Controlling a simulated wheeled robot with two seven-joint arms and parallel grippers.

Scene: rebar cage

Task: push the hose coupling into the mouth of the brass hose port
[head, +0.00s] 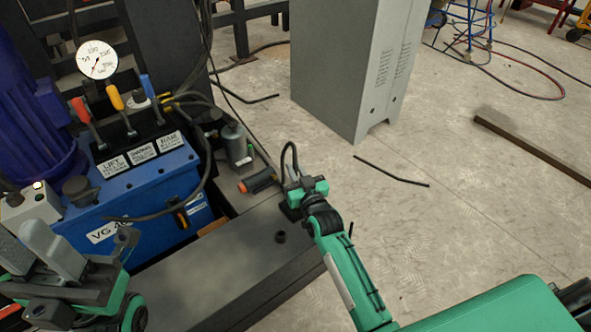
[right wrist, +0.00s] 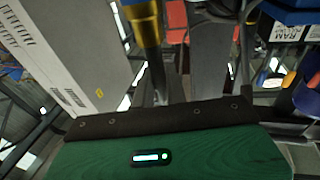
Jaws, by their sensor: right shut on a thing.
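In the head view my right gripper (head: 291,190) is over the dark steel beam, shut on a dark cylinder with an orange end (head: 260,181), which I take for the hose coupling. Its orange end points left, toward the blue power unit. A black hose loops up at the gripper (head: 289,152). In the right wrist view a brass-coloured round piece (right wrist: 146,28) shows at the top; I cannot tell whether it is the brass hose port or part of the coupling. My left gripper (head: 88,252) is at the lower left; its jaw gap is unclear.
The blue power unit (head: 130,192) with levers and a gauge (head: 97,60) stands at the left. A grey cabinet (head: 345,65) stands behind the right gripper. The dark beam (head: 235,265) runs below it. Floor at the right is mostly clear, with a loose bar (head: 390,171).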

